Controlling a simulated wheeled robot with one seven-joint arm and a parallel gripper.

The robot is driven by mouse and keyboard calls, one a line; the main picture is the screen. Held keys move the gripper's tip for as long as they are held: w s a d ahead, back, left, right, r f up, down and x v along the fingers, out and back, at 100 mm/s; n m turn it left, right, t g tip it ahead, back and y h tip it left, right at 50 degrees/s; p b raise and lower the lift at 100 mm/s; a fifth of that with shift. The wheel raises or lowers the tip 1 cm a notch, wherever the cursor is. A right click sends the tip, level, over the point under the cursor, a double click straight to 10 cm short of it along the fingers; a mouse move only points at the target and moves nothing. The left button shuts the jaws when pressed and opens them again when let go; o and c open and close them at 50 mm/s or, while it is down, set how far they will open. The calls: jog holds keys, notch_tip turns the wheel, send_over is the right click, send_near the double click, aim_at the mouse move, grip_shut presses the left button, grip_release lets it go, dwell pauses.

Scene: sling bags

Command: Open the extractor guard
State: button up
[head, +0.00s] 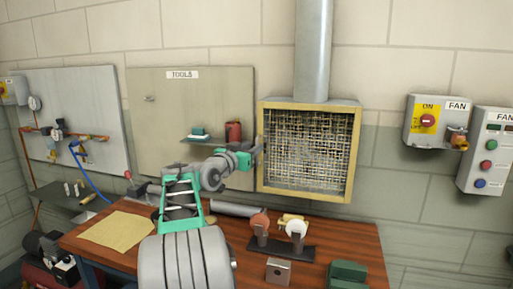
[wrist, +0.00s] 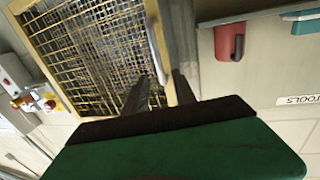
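The extractor guard (head: 308,150) is a yellow-framed wire mesh panel on the wall box below the duct. It looks closed, flush in its frame. The mesh also fills the upper left of the wrist view (wrist: 85,50). A pale bar-shaped handle (wrist: 156,40) runs along the guard's edge there. My gripper (head: 258,148) is at the guard's left edge in the head view. In the wrist view its two dark fingers (wrist: 160,75) stand apart, with the handle's near end between their tips. I see a gap, so no grip shows.
A tool board (head: 165,110) with a small shelf and red can (head: 233,131) is left of the guard. The wooden bench (head: 340,238) below holds a stand, blocks and a cylinder. Fan switch boxes (head: 437,122) are right. The space before the mesh is clear.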

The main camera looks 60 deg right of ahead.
aim_at(257, 164)
jog(key=d, duration=0.4)
jog(key=shift+d+p, duration=0.15)
jog(key=shift+p, duration=0.25)
grip_shut()
dwell(1.0)
